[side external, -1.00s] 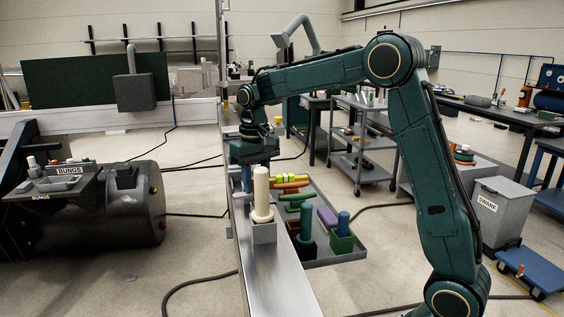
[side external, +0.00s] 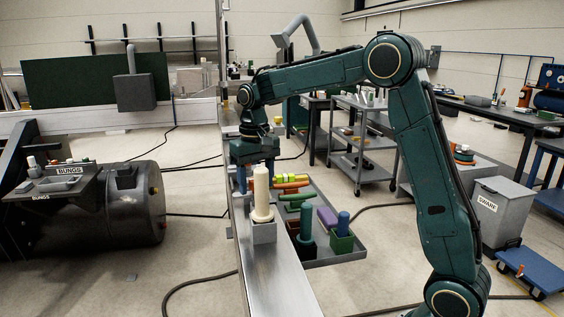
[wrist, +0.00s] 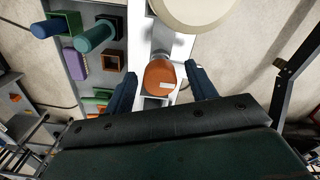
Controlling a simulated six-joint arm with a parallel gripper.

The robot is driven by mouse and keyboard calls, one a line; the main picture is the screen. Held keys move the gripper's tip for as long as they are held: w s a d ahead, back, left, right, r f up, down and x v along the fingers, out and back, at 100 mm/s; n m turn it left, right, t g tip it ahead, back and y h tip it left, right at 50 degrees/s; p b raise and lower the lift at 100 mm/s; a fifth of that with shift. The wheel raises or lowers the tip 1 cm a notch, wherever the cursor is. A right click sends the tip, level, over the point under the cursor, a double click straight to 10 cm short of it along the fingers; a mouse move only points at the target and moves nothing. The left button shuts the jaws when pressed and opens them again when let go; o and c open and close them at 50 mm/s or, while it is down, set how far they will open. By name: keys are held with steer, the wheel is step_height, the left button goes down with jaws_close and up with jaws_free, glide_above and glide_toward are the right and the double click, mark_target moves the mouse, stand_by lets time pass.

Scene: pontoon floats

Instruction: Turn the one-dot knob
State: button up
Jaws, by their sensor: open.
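An orange round knob-like piece (wrist: 158,76) with a white mark on top shows in the wrist view, on the pale metal rail. I cannot make out any dots on it. My gripper (wrist: 160,73) is open, with one blue finger on each side of the orange piece and visible gaps between. In the side external view my gripper (side external: 255,176) points down over the rail, behind a tall cream peg (side external: 261,190).
The cream peg stands in a grey block on the metal rail (side external: 282,288), close to my gripper. A grey tray (side external: 347,256) beside the rail holds green, purple, blue and orange pieces. A dark tank (side external: 130,205) lies at left.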

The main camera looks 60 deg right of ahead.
step_height(320, 180, up, 14)
stand_by(0.9)
steer(key=shift+s+f, duration=0.1)
steer(key=s+a+n+t, duration=0.1)
steer(key=s+a+t, duration=0.15)
steer(key=s, duration=0.45)
steer(key=s+a+n+t, duration=0.1)
steer(key=s+a, duration=0.2)
steer(key=s, duration=0.4)
steer(key=s+a+f+n+t, duration=0.2)
steer(key=s+a+f, duration=0.1)
steer(key=s+f, duration=0.7)
steer(key=s, duration=0.3)
steer(key=shift+f+n, duration=0.2)
steer(key=shift+n, duration=0.1)
